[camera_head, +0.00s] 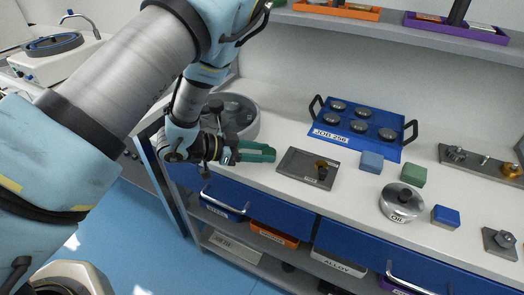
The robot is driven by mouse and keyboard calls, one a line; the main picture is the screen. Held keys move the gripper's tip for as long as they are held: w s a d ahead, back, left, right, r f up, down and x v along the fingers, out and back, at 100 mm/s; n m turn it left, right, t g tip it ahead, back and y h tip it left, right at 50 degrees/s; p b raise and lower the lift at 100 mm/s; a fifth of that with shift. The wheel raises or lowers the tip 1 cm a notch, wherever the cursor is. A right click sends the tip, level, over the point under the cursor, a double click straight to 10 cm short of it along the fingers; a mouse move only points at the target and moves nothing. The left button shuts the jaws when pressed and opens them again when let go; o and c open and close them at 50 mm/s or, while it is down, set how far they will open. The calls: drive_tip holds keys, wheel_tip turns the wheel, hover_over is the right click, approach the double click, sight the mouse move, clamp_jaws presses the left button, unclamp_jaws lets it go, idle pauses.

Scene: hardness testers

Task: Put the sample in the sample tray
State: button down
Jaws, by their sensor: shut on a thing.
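My gripper (270,153) has green fingers and points right, left of a dark grey plate (296,160). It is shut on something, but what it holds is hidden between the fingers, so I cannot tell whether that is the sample. A blue tray (394,153) with dark handles and a "JOB 256" label stands at the back middle of the counter. Several dark round pieces lie in it. A small dark and brownish piece (321,168) stands on the right part of the grey plate, apart from my gripper.
A round grey basin (238,115) is behind my gripper. A shelf (400,29) hangs above. Drawers are below.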

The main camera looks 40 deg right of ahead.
drive_tip(key=shift+f, duration=0.1)
drive_tip(key=shift+c, duration=1.8)
unclamp_jaws()
drive_tip(key=b+v, duration=0.2)
drive_tip(key=v, duration=1)
drive_tip(key=shift+b, duration=0.35)
